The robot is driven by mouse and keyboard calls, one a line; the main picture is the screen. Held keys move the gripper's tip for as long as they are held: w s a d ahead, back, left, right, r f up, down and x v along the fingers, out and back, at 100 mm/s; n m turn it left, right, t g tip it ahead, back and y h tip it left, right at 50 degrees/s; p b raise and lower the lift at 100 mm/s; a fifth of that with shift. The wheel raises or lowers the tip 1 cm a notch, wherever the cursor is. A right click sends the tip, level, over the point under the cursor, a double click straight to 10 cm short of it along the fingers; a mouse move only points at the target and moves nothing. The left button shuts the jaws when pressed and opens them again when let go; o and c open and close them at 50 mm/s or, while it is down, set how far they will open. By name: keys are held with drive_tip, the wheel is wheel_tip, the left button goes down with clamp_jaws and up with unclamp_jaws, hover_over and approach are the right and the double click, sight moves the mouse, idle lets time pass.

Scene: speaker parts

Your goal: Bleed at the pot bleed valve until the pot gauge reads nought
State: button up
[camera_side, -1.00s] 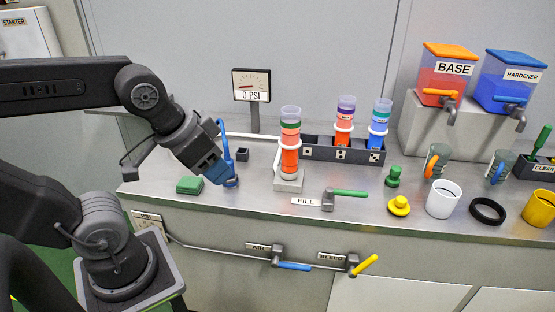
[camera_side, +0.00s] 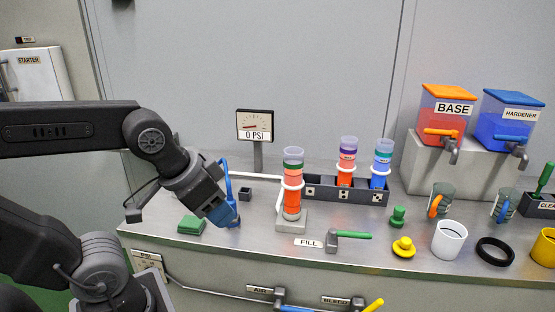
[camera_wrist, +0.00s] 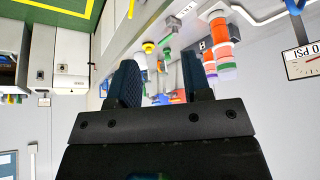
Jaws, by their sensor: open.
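The gauge (camera_side: 254,125) stands on a post at the back of the bench; its display reads 0 PSI. It also shows sideways at the right edge of the wrist view (camera_wrist: 303,62). The bleed valve's yellow handle (camera_side: 373,305) is at the bottom edge of the side view, beside the BLEED label (camera_side: 336,300), on the bench front; its lower part is cut off. My gripper (camera_side: 222,216) is above the left part of the bench, well up and left of that valve. In the wrist view its jaws (camera_wrist: 163,80) are apart with nothing held between them.
A blue curved piece (camera_side: 230,182) stands right by my gripper; I cannot tell whether they touch. A green block (camera_side: 191,225) lies to its left. The red-filled cylinder (camera_side: 292,190) and the FILL valve's green handle (camera_side: 352,235) are to the right. The blue AIR handle (camera_side: 295,308) is left of the bleed handle.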

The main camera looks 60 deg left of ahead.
drive_tip(key=w+d+f+m+t, duration=0.1)
drive_tip(key=w+d+f+t, duration=0.15)
drive_tip(key=w, duration=0.55)
drive_tip(key=w+d+f+m+t+h, duration=0.1)
drive_tip(key=w+f, duration=0.3)
drive_tip(key=w, duration=0.4)
drive_tip(key=w+d+f+t, duration=0.2)
drive_tip(key=w+f, duration=0.1)
drive_tip(key=w, duration=0.5)
drive_tip(key=m+t+h, duration=0.2)
drive_tip(key=m+t, duration=0.1)
drive_tip(key=t, duration=0.2)
approach(372, 307)
drive_tip(key=w+a+r, duration=0.1)
drive_tip(key=w+r, duration=0.2)
drive_tip(key=r, duration=0.2)
drive_tip(key=s+f+t+h, duration=0.1)
drive_tip(key=s+f, duration=0.4)
drive_tip(key=f, duration=0.2)
drive_tip(key=shift+m, duration=0.4)
drive_tip(key=x, duration=0.8)
drive_tip(key=r+x, duration=0.1)
drive_tip(key=x, duration=0.4)
drive_tip(key=shift+d, duration=0.1)
drive_tip(key=shift+c, duration=0.2)
clamp_jaws()
